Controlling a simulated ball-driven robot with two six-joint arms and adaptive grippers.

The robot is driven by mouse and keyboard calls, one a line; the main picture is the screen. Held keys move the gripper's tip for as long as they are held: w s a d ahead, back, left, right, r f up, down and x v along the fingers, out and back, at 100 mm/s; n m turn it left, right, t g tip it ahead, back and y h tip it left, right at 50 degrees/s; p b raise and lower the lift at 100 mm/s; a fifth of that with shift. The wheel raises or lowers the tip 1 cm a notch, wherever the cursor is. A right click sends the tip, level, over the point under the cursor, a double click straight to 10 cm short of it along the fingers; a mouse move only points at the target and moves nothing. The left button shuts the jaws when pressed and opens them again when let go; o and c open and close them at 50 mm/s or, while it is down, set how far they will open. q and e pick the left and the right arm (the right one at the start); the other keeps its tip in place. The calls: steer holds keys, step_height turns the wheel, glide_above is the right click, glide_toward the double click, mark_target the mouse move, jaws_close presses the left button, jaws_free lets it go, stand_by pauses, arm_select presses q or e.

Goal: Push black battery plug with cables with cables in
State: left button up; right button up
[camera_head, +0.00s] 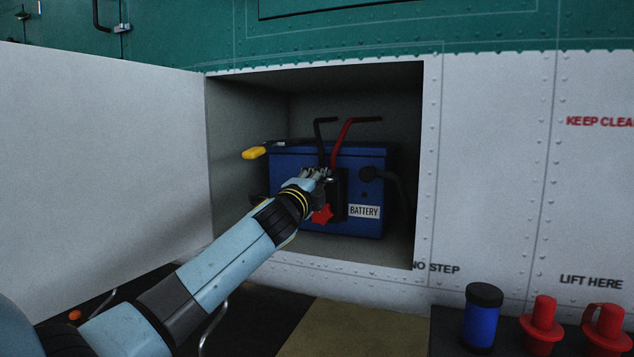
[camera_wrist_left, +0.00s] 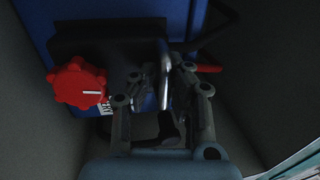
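The blue battery (camera_head: 290,165) with a white BATTERY label sits inside the open bay. The black plug (camera_head: 340,185) is at its front face, with a black cable (camera_head: 320,140) and a red cable (camera_head: 342,140) rising above it. A red knob (camera_head: 322,214) is low on the plug's left; it also shows in the left wrist view (camera_wrist_left: 77,84) beside the black plug body (camera_wrist_left: 100,45). My left gripper (camera_head: 318,175) is at the plug. In the left wrist view its fingers (camera_wrist_left: 160,75) lie either side of a shiny metal bar; whether they grip it is unclear. Plug seating is hidden.
The bay's walls (camera_head: 240,120) enclose the battery closely. The open white door (camera_head: 100,150) stands at the left. A yellow-ended tool (camera_head: 254,153) lies at the battery's upper left. A blue canister (camera_head: 481,320) and red plugs (camera_head: 541,325) stand at lower right.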

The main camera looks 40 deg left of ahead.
arm_select(q)
steer(key=shift+o, duration=1)
steer(key=shift+s+r, duration=0.2)
steer(key=shift+s, duration=0.05)
steer(key=shift+o, duration=1)
steer(key=shift+w, duration=0.1)
steer(key=v, duration=1.2)
steer(key=shift+f, duration=0.15)
arm_select(e)
steer(key=shift+s+a, duration=0.15)
steer(key=shift+s, duration=0.15)
